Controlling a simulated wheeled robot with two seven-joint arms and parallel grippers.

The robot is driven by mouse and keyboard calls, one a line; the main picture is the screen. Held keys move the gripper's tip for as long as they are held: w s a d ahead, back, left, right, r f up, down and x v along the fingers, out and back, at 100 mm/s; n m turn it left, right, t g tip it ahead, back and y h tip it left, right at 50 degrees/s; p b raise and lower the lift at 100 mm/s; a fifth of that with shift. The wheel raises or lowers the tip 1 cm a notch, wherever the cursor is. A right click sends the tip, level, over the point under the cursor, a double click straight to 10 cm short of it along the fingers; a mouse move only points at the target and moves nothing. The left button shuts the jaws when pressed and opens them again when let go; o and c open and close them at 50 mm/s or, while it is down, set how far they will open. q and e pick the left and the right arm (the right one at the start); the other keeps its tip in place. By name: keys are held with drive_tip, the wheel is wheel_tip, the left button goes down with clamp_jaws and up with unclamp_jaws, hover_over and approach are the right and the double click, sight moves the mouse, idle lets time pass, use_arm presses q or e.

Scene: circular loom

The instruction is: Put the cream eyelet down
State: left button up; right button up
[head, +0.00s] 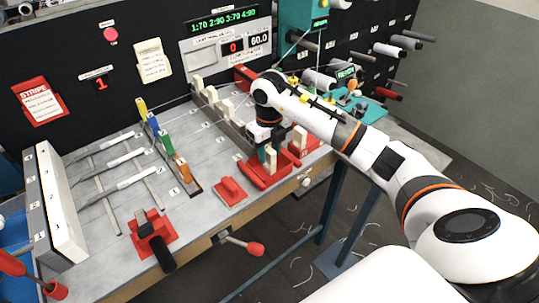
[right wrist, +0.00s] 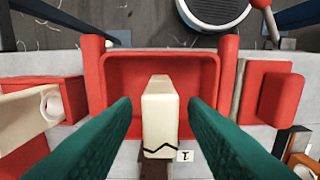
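The cream eyelet (right wrist: 160,118), a pale block with a dark zigzag line at one end, is between the two green fingers of my right gripper (right wrist: 160,105) in the right wrist view. A narrow gap shows on each side of it, so the fingers are open around it. It is over or in a red tray (right wrist: 117,68); whether its base rests there I cannot tell. In the head view my right gripper (head: 267,157) is low at the red tray (head: 258,181) on the bench's front edge, and mostly hides the eyelet. My left gripper is not in view.
Another cream piece with a round hole (right wrist: 30,104) sits in a red holder at the left. A red block (right wrist: 277,97) is at the right. In the head view several cream pieces (head: 227,107) stand on a rail behind, and a red stand (head: 230,191) is left of the tray.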

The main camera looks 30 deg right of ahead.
wheel_tip(320, 180, up, 10)
drive_tip(key=shift+f+b, duration=0.15)
drive_tip(key=shift+b, duration=0.55)
drive_tip(key=shift+r, duration=0.3)
